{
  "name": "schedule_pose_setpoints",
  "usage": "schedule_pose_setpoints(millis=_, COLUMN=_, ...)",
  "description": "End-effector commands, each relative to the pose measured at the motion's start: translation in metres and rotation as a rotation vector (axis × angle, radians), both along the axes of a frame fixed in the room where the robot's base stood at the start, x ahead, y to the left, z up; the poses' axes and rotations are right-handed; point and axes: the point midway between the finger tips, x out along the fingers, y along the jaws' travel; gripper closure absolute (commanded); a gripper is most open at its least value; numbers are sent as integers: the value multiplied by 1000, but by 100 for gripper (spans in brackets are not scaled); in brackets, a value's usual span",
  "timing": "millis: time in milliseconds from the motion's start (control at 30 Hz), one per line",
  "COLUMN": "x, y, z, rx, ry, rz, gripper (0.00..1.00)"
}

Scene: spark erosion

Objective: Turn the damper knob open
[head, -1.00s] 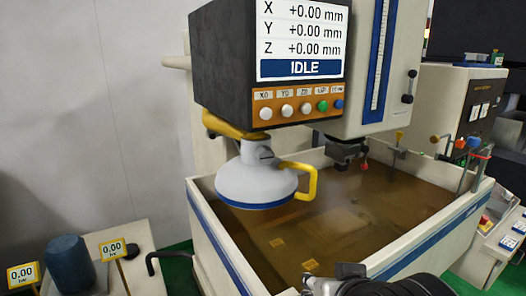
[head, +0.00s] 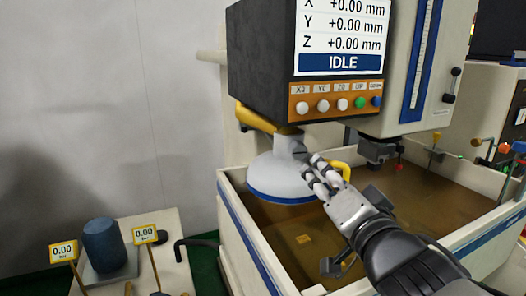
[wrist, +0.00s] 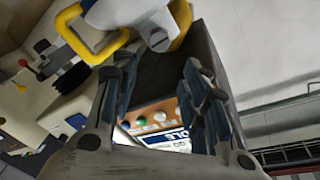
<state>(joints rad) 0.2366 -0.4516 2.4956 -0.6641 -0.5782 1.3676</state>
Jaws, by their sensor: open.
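The pale grey suction hood (head: 275,180), with a blue rim and yellow handle, hangs over the tank's left part. What looks like the damper knob (head: 299,152) is a small dark piece on the hood's neck. In the wrist view it looks like a round grey slotted knob (wrist: 159,40), above and beyond my fingertips. My gripper (head: 317,172) is open and empty, just right of and below the knob in the head view. It hides part of the hood and handle. In the wrist view the fingers of my gripper (wrist: 160,85) stand apart; I see no contact with the knob.
The dark control box (head: 262,65) with its IDLE screen and row of buttons hangs just above the hood. A yellow arm (head: 262,119) carries the hood. The tank (head: 240,235) of brown liquid lies below. A blue cylinder (head: 103,246) stands at lower left.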

Motion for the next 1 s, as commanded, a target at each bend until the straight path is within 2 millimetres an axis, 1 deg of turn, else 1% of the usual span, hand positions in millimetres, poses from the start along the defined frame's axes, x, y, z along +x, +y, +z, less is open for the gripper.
schedule_pose_setpoints(millis=33, x=12, y=2, z=-3, rx=2, ry=4, rz=4, gripper=59)
schedule_pose_setpoints(millis=400, x=93, y=10, z=-2, rx=0, ry=4, rz=1, gripper=59)
schedule_pose_setpoints(millis=600, x=127, y=14, z=-1, rx=-1, ry=3, rz=-1, gripper=59)
schedule_pose_setpoints(millis=700, x=138, y=15, z=-1, rx=-1, ry=3, rz=-1, gripper=59)
schedule_pose_setpoints(millis=800, x=144, y=15, z=0, rx=-1, ry=1, rz=-1, gripper=59)
schedule_pose_setpoints(millis=1000, x=147, y=16, z=-1, rx=-2, ry=1, rz=-1, gripper=59)
